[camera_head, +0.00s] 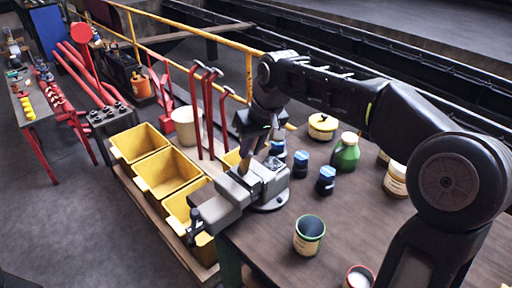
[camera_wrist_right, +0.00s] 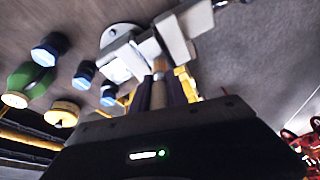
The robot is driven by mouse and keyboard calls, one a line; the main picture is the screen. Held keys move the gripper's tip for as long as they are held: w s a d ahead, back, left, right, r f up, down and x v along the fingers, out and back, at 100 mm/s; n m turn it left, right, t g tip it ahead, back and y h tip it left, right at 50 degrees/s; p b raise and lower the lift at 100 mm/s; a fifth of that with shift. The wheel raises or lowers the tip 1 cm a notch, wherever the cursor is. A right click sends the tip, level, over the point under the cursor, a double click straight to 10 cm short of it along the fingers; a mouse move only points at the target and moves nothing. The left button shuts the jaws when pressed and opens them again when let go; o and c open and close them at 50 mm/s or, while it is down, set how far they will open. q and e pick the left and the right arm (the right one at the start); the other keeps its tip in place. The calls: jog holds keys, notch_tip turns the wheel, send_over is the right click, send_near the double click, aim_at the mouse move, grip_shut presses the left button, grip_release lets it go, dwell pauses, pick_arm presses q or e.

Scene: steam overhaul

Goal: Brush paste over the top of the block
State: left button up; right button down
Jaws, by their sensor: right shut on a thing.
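My right gripper (camera_head: 258,140) points down over the grey bench vise (camera_head: 262,185) on the workbench. It is shut on a slim, pale-handled tool, which looks like the brush (camera_wrist_right: 158,92) between its fingers in the right wrist view. The tool's far end lies close to the vise jaws (camera_wrist_right: 172,38); I cannot tell whether it touches anything. The block cannot be clearly told apart at the jaws. An open cup with pale contents (camera_head: 358,277) stands at the bench's front edge; whether it holds the paste is unclear. My left gripper is not in view.
A green-rimmed cup (camera_head: 309,236), blue-capped jars (camera_head: 325,181), a green bottle (camera_head: 346,152) and a yellow-lidded tin (camera_head: 322,126) stand on the bench. Yellow bins (camera_head: 168,172) lie left of the vise. Red upright rods (camera_head: 209,115) stand behind. Bare bench shows right of the vise.

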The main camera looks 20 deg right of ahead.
jog(key=shift+w+f, duration=0.1)
jog(key=shift+w, duration=0.05)
jog(key=shift+w+a+p, duration=0.2)
jog(key=shift+w+p, duration=0.2)
jog(key=shift+w, duration=0.1)
jog(key=shift+w+a+p, duration=0.15)
jog(key=shift+w+p, duration=0.25)
jog(key=shift+w, duration=0.05)
jog(key=shift+w+a, duration=0.15)
jog(key=shift+w, duration=0.45)
jog(key=shift+p, duration=0.3)
jog(key=shift+s+d+b, duration=0.25)
jog(key=shift+s+b, duration=0.4)
jog(key=shift+s, duration=0.05)
jog(key=shift+s+d+b, duration=0.25)
jog(key=shift+s+b, duration=0.05)
jog(key=shift+s, duration=0.5)
